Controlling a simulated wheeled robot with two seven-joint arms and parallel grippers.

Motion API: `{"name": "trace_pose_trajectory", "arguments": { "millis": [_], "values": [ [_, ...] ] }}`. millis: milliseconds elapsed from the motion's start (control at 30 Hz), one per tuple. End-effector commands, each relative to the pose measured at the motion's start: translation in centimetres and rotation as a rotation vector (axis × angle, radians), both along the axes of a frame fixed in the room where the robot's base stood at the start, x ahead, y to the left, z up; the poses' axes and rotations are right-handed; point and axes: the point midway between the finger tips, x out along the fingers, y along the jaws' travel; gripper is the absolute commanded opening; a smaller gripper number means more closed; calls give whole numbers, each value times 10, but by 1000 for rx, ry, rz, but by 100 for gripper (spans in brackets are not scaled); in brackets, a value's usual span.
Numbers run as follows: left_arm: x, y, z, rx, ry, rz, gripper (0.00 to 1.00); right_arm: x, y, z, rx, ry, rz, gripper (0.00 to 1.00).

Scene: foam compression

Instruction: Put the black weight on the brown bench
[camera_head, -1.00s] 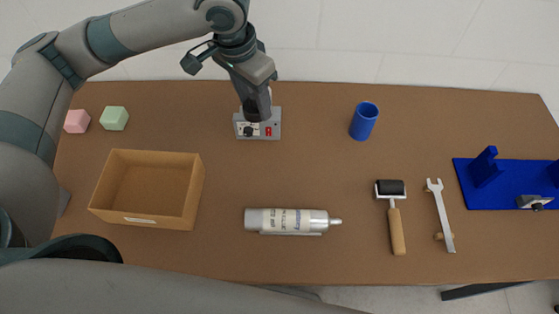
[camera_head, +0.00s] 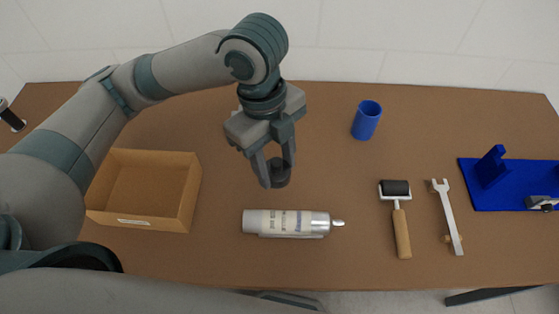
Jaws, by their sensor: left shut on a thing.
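My right gripper is not in view.
An open brown box (camera_head: 125,222) stands at left, partly behind my arm. A silver tube (camera_head: 285,223), blue cup (camera_head: 367,120), roller (camera_head: 401,225), wrench (camera_head: 447,215) and blue stand (camera_head: 510,198) lie rightward. A dark cylinder (camera_head: 11,115) shows at far left.

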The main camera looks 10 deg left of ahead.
Motion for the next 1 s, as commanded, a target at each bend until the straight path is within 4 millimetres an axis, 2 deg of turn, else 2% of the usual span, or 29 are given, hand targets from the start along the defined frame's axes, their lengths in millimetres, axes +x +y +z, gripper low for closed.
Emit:
{"name": "trace_pose_trajectory", "arguments": {
  "millis": [367,567,767,1000],
  "values": [
    [-1,0,0,-1,-1,-22,0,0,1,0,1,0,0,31],
    [3,7,-4,0,0,-17,0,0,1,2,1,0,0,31],
    [15,30,-19,3,4,-14,0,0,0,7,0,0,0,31],
    [37,67,-44,2,2,-14,0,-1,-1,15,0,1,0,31]
  ]
}}
